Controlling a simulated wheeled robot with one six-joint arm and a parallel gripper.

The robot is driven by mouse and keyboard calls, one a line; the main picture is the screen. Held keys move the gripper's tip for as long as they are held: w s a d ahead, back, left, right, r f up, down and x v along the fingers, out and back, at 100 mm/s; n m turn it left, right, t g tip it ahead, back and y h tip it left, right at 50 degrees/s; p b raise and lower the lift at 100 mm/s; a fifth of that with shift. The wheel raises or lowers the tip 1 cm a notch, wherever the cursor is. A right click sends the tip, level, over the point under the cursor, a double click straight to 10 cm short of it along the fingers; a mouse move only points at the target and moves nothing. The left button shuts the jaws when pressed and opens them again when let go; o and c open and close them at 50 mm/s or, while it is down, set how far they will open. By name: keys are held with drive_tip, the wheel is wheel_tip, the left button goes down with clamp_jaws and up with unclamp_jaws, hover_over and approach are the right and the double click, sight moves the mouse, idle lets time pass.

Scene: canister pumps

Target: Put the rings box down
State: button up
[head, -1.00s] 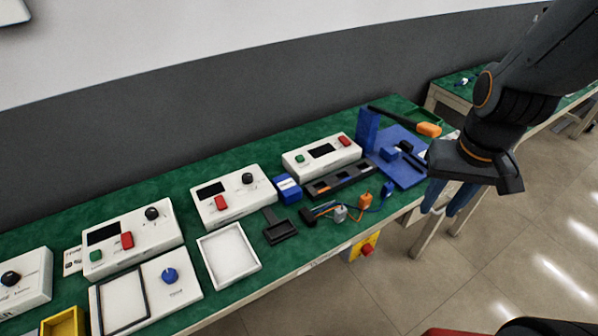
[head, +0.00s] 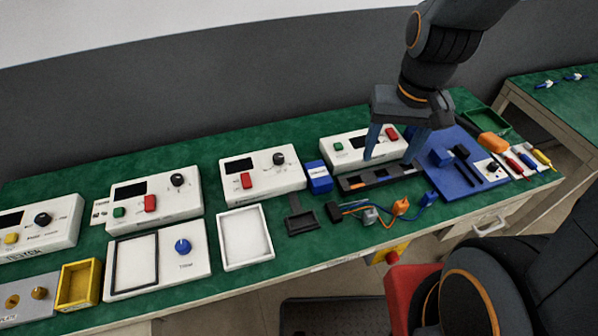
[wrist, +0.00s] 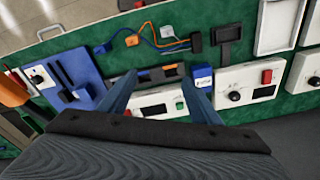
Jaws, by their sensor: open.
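A small blue box (head: 319,177) with a white label stands upright on the green bench between two white control units. Its print is too small to read, so I cannot confirm that it is the rings box. My gripper (head: 392,158) is open and empty, above the right white unit and the black slotted tray, to the right of the blue box. In the wrist view, the blue box (wrist: 202,77) shows close beside the right finger of my gripper (wrist: 160,78), outside the jaws. I cannot tell the height gap there.
The black slotted tray (head: 352,183) lies in front of the right white unit (head: 340,150). Cables with orange connectors (head: 401,206) lie near the front edge. A blue fixture plate (head: 462,183) is at right. A white tray (head: 245,237) and yellow bin (head: 77,283) are at left.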

drive_tip(key=o, duration=0.7)
drive_tip(key=w+a+f+m, duration=0.1)
drive_tip(key=w+a+f+m+b, duration=0.1)
drive_tip(key=m, duration=0.1)
drive_tip(key=w+a+f+m+g+y, duration=0.1)
drive_tip(key=f, duration=0.1)
drive_tip(key=shift+w+a+m+b, duration=0.2)
drive_tip(key=shift+a+m+b, duration=0.1)
drive_tip(key=shift+a+b, duration=0.05)
drive_tip(key=m+g+y+b, duration=0.1)
drive_tip(key=m+y+b, duration=0.15)
drive_tip(key=m, duration=0.65)
hover_over(319, 173)
drive_tip(key=w+d, duration=0.1)
drive_tip(key=d, duration=0.2)
wheel_tip(319, 173, down, 5)
drive_tip(key=shift+y, duration=0.25)
drive_tip(key=shift+p+x, duration=0.5)
drive_tip(key=shift+x, duration=3.45)
